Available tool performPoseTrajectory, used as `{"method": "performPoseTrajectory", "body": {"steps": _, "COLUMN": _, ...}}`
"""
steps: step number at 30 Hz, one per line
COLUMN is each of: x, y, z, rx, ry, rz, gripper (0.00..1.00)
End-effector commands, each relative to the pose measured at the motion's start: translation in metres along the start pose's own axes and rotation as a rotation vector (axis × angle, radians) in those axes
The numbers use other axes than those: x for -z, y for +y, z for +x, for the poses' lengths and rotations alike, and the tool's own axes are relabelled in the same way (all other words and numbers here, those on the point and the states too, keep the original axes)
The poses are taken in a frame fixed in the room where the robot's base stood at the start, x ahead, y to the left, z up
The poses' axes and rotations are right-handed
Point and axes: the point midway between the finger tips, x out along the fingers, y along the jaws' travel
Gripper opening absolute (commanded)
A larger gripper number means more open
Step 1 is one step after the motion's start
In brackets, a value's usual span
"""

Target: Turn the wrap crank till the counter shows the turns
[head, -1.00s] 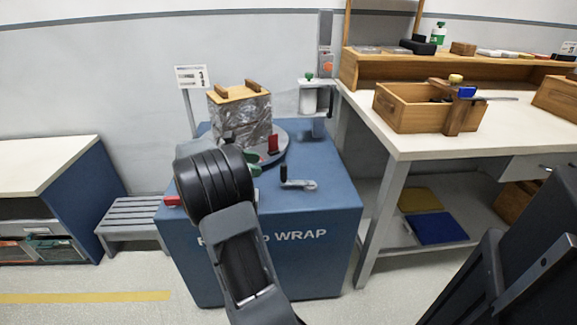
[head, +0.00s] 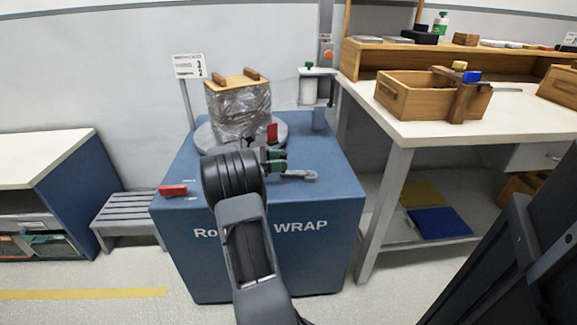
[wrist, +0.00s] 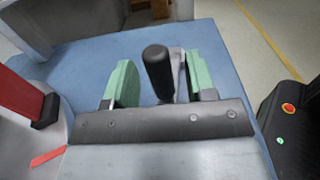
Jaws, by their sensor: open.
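The crank (head: 300,174) sits on top of the blue wrap machine (head: 330,205). Its metal arm shows to the right of my gripper (head: 277,160) in the head view, where the grip is hidden. In the wrist view the black upright grip (wrist: 157,68) stands between the green fingers of my gripper (wrist: 160,78), closer to the right one. My gripper is open, and I see a gap to the left finger. A film-wrapped crate (head: 240,110) with a wooden top stands on the grey turntable (head: 205,138). A small sign (head: 188,66) stands behind it; its marks are too small to read.
A red switch (head: 173,190) is on the machine's left front edge. A red part (head: 272,131) stands by the turntable. A workbench (head: 410,150) with a wooden box (head: 415,97) is close on the right. A slatted grey stool (head: 125,210) is on the left.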

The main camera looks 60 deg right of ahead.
Motion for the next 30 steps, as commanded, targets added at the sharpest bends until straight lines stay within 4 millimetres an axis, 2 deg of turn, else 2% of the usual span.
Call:
{"method": "performPoseTrajectory", "body": {"steps": 3, "x": 0.002, "y": 0.0, "z": 0.015, "rx": 0.001, "ry": 0.0, "rz": 0.002, "gripper": 0.51}}
{"method": "performPoseTrajectory", "body": {"steps": 9, "x": 0.0, "y": 0.0, "z": 0.028, "rx": -0.001, "ry": 0.0, "rz": 0.001, "gripper": 0.51}}
{"method": "performPoseTrajectory", "body": {"steps": 20, "x": -0.001, "y": 0.0, "z": 0.031, "rx": -0.002, "ry": 0.0, "rz": 0.001, "gripper": 0.51}}
{"method": "performPoseTrajectory", "body": {"steps": 30, "x": -0.001, "y": 0.0, "z": 0.03, "rx": -0.002, "ry": 0.0, "rz": 0.001, "gripper": 0.2}}
